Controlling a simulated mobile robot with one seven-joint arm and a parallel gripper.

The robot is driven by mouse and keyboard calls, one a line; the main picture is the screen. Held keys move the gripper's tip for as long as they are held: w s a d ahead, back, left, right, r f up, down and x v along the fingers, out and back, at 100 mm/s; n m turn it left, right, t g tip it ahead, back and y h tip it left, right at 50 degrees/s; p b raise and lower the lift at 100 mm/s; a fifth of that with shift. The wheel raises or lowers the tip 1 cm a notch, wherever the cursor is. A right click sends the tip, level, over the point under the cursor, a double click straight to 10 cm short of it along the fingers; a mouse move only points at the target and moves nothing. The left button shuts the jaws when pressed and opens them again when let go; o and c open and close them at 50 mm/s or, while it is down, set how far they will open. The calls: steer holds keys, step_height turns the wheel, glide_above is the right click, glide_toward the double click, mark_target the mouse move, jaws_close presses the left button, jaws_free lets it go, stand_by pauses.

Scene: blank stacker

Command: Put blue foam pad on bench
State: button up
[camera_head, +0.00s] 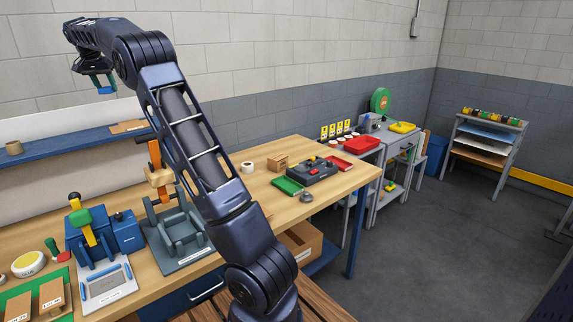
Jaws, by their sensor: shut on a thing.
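My gripper (100,84) is at the upper left, high above the wooden workbench (235,218) and in front of the pale wall. It is shut on a small blue piece, which looks like the blue foam pad (105,91). Only a little of the pad shows below the fingers. The pad is in the air, clear of the bench top. My arm crosses the view and hides part of the bench.
A blue machine (88,238) and a grey fixture (180,240) stand on the bench's left half. A blue wall shelf (65,143) runs behind. Bare wood shows near the front right.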

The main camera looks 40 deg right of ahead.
steer(key=s+d+f+m, duration=0.1)
steer(key=d+f, duration=0.2)
steer(key=d, duration=0.2)
steer(key=s+d+f+m, duration=0.1)
steer(key=d+f, duration=0.2)
steer(key=d, duration=0.3)
steer(key=s+d+f+m+h, duration=0.1)
steer(key=d+f, duration=0.2)
steer(key=d, duration=0.2)
steer(key=shift+s+d+f+g, duration=0.15)
steer(key=shift+d+g, duration=0.1)
steer(key=shift+g, duration=0.15)
steer(key=s+d+f+m, duration=0.2)
steer(key=s+d+f, duration=0.1)
steer(key=d, duration=0.3)
steer(key=s+d+f+m, duration=0.1)
steer(key=s+d+f, duration=0.2)
steer(key=d, duration=0.3)
steer(key=m+g+h, duration=0.1)
steer(key=m+g, duration=0.2)
steer(key=m, duration=0.2)
glide_above(256, 187)
steer(key=a, duration=0.1)
step_height(256, 187, down, 12)
step_height(256, 187, down, 19)
steer(key=shift+a+f, duration=0.1)
steer(key=shift+f, duration=0.05)
steer(key=shift+f, duration=0.15)
steer(key=o, duration=1)
steer(key=shift+c, duration=0.2)
